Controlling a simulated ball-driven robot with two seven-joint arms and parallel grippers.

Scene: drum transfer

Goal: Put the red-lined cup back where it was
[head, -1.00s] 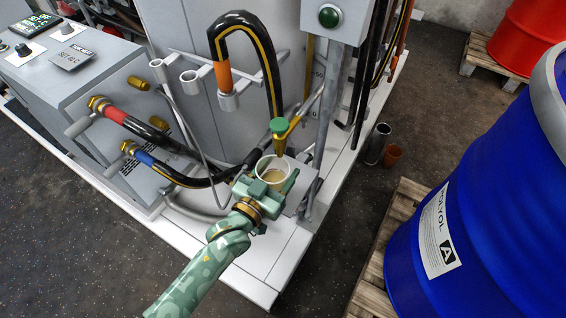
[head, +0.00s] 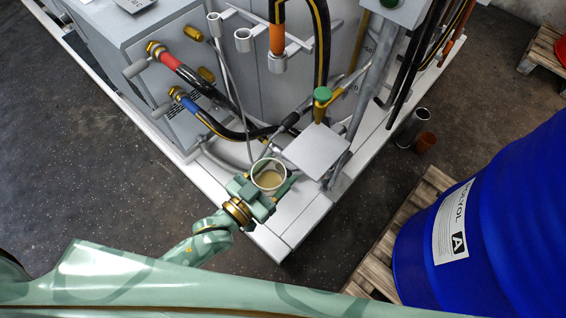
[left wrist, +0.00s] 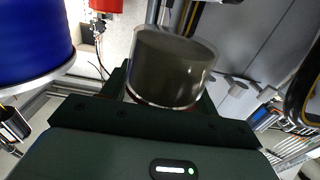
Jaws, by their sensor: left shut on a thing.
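A pale cup (head: 269,174) with tan liquid in it is held upright in my left gripper (head: 268,189), over the white ledge and in front of the square grey plate (head: 318,151). In the left wrist view the cup (left wrist: 172,68) looks dark grey and sits between the fingers (left wrist: 165,112); a faint reddish edge shows low on it. The gripper is shut on the cup. The plate under the green-topped tap (head: 322,95) looks bare. My right gripper is out of view.
The machine's white base ledge (head: 285,235) has bare room near its front corner. Hoses and a grey post stand behind the plate. A dark metal cylinder (head: 412,128) and a brown cup (head: 426,142) are on the floor. A blue drum (head: 500,225) stands on a pallet at right.

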